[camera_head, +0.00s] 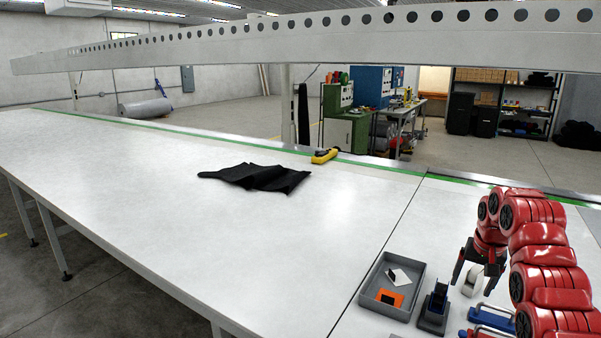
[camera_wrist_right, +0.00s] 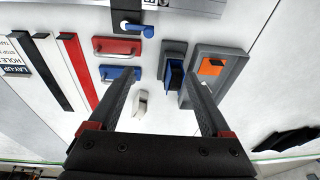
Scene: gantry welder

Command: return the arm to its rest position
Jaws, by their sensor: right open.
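My right arm (camera_head: 545,260) is red and bends over the table at the right of the head view. Its gripper (camera_head: 474,284) points down above the tabletop, beside the grey tray. In the right wrist view the gripper (camera_wrist_right: 160,78) has its two dark fingers spread wide apart. Nothing is held between them. A small white object (camera_wrist_right: 142,102) shows in the gap, apart from both fingers and seemingly on the table below. My left gripper is not in view.
A grey tray (camera_head: 366,297) holds an orange piece and a white piece. A dark tape dispenser (camera_head: 434,307) and blue handled blocks (camera_head: 492,318) crowd the table near the gripper. A black cloth (camera_head: 258,177) and yellow tool (camera_head: 325,156) lie farther off. The left tabletop is clear.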

